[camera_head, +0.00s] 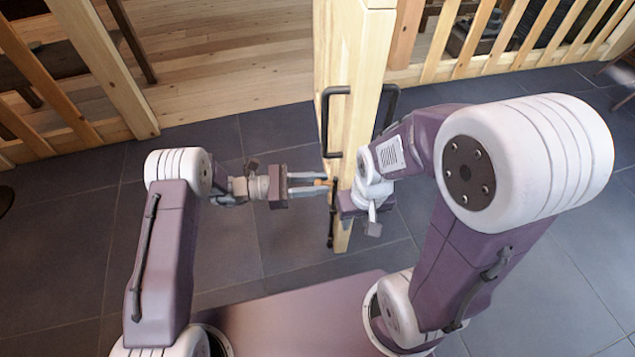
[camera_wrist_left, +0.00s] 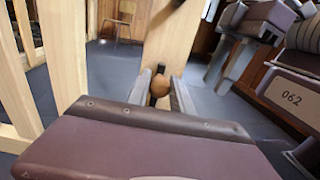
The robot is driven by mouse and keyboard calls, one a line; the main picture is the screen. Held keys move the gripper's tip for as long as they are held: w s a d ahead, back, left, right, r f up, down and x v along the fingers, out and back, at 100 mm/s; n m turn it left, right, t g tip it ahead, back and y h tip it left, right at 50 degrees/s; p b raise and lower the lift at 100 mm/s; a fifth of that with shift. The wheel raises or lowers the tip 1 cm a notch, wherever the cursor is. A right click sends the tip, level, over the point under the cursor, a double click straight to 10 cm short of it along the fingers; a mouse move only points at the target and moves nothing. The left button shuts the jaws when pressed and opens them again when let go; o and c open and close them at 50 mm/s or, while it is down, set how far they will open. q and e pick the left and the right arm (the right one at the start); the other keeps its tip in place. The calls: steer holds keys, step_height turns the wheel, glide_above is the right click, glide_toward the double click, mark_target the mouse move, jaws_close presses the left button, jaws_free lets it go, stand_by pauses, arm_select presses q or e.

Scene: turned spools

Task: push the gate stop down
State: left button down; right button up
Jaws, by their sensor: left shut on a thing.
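The wooden gate (camera_head: 352,90) stands as a tall pale panel in the middle of the head view. The gate stop (camera_head: 332,222) is a dark rod low on the gate's left face, with a round brown knob (camera_wrist_left: 158,86). My left gripper (camera_head: 322,183) is shut on that knob, one finger on each side of it in the left wrist view. The fingers partly hide the knob in the head view. My right gripper (camera_wrist_left: 226,76) is beyond the gate's right side.
Dark bar handles (camera_head: 336,120) stick out from both faces of the gate above my left gripper. Slatted wooden fences (camera_head: 500,45) stand at back left and right. A wooden floor (camera_head: 230,60) lies behind the opening. The dark tiled floor (camera_head: 240,245) around the gate is clear.

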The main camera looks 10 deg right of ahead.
stand_by(0.8)
arm_select(q)
step_height(320, 180, down, 4)
steer(key=shift+r+b, duration=0.2)
steer(key=shift+b, duration=0.6)
steer(key=c, duration=1.2)
jaws_free()
steer(key=a+p, duration=0.1)
steer(key=a, duration=0.2)
steer(key=w+a+p, duration=0.1)
steer(key=a, duration=0.2)
steer(key=a+p, duration=0.2)
steer(key=a, duration=0.1)
steer(key=shift+w, duration=0.15)
